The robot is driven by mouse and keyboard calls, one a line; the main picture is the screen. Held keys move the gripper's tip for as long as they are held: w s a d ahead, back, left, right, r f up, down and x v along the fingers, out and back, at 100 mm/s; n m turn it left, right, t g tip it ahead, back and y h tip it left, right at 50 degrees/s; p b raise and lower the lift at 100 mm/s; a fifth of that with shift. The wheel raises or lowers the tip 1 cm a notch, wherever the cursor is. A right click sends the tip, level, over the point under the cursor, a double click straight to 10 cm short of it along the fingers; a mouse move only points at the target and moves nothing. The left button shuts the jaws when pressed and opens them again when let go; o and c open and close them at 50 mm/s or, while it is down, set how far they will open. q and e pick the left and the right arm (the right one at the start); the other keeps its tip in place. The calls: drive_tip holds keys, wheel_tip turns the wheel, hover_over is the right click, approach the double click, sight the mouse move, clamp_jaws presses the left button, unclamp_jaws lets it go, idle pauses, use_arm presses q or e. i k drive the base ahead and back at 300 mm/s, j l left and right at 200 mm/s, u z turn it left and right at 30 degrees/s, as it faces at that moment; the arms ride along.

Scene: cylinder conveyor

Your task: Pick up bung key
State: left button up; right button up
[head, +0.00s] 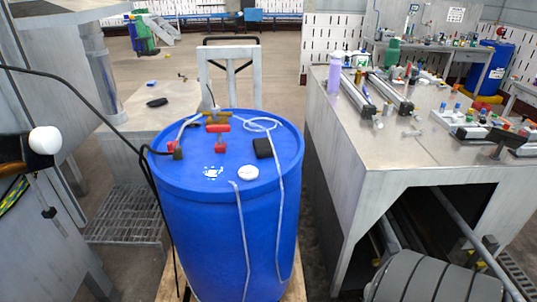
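A small grey metal piece with short arms (412,133) lies on the bare part of the right steel table and may be the bung key; it is too small to be sure. A red and yellow fitting (217,123) stands on the lid of the blue drum (225,225). A red piece with a dark end (176,149) lies at the lid's left side. I cannot tell whether either is a key. Neither of my grippers can be made out in the head view.
A lower table (150,125) stands at left. The drum lid carries a black block (263,148), a white cap (248,173) and clear tubing. A black cable hangs left of the drum.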

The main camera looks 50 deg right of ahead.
sight(220, 147)
drive_tip(key=z, duration=1.35)
